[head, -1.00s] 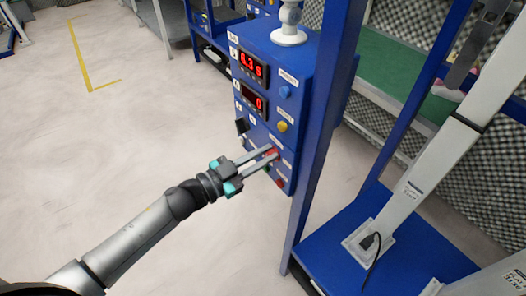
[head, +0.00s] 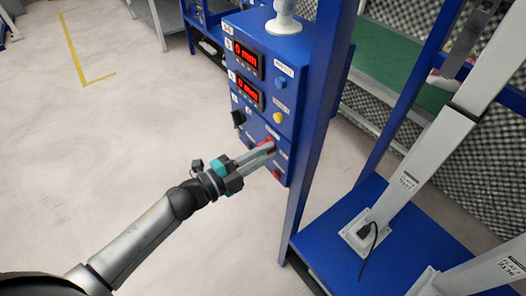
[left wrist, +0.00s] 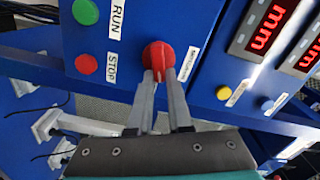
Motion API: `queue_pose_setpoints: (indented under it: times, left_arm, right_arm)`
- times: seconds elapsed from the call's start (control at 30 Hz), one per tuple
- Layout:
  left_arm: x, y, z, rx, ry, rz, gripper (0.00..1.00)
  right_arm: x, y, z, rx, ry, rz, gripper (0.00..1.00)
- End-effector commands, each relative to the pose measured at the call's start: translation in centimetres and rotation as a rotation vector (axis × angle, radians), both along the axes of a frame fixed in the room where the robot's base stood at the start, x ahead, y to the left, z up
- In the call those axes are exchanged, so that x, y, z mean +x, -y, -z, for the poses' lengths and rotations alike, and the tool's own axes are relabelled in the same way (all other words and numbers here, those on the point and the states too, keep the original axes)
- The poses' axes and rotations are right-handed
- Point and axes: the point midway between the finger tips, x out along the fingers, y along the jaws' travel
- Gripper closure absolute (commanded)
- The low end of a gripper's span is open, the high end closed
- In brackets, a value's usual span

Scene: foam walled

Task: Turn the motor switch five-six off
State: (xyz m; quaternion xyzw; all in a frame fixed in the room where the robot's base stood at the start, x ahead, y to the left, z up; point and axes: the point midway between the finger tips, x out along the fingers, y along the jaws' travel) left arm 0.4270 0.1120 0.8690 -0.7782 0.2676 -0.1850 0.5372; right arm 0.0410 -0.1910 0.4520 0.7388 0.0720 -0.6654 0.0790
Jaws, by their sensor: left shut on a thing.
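The motor switch is a red round knob (left wrist: 158,55) on the blue control panel (head: 243,119). It has a small white label beside it in the left wrist view, too small to read surely. In the head view the knob (head: 268,145) is partly hidden by my fingers. My left gripper (head: 265,150) reaches it from the lower left. In the left wrist view my left gripper (left wrist: 158,80) has one finger on each side of the knob's raised grip and is shut on it. My right gripper is out of view.
A green RUN button (left wrist: 86,12) and red STOP button (left wrist: 86,64) sit near the knob. Two red displays (head: 246,59) read 0 mm. A yellow button (head: 278,117) and a blue button (head: 281,84) are above the knob. A blue post (head: 325,110) stands right of the panel.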

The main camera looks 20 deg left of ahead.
Motion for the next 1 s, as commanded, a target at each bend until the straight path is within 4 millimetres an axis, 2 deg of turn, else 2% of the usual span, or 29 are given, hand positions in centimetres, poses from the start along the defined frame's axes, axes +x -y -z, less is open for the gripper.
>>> queue_pose_setpoints:
  times: [0.23,0.5,1.0]
  left_arm:
    - [-0.1,0.0,0.5,0.152,0.117,-0.002,1.0]
    - [-0.1,0.0,0.7,0.258,0.199,-0.002,1.0]
    - [-0.1,0.0,0.8,0.301,0.232,-0.001,1.0]
  right_arm:
    - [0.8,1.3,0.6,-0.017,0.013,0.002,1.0]
    - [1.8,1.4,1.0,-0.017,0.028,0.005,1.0]
    - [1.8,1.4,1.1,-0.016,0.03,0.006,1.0]
